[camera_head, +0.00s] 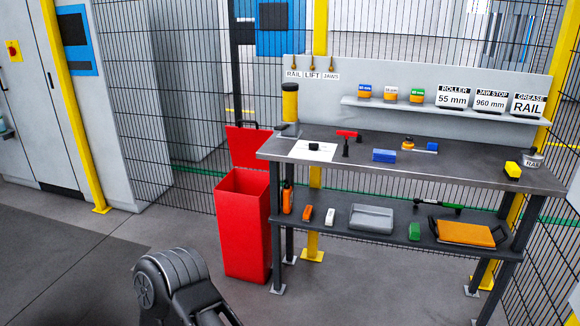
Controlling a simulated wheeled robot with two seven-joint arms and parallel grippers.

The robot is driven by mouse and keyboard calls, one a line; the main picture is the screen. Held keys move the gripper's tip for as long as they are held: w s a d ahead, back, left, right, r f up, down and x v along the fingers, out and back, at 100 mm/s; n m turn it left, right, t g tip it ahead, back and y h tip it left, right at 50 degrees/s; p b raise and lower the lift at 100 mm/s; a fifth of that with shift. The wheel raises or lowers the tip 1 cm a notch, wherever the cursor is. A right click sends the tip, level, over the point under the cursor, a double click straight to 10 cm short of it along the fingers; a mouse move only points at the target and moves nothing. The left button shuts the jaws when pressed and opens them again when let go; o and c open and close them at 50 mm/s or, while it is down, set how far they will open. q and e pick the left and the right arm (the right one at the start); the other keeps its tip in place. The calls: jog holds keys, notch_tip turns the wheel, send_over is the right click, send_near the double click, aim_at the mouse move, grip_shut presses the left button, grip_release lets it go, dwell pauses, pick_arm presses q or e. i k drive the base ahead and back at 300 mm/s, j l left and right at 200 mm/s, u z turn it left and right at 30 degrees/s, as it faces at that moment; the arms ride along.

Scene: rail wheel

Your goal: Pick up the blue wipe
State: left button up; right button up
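A small blue folded block, which looks like the blue wipe (384,155), lies flat on the dark top of the workbench (460,165), near the middle of its front edge. Nothing covers it. A dark rounded link of my own arm shows at the bottom left, well short of the bench. Neither gripper shows in this view, so their state is hidden.
An open red bin (243,225) stands left of the bench. The lower shelf holds a grey tray (371,218). Floor in front is clear.

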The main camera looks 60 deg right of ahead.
aim_at(379, 155)
jog(key=z, duration=2.65)
jog(key=i+u, duration=0.35)
jog(key=i, duration=0.55)
jog(key=i+l+u, duration=0.15)
jog(key=i+u, duration=0.2)
jog(key=i, duration=0.6)
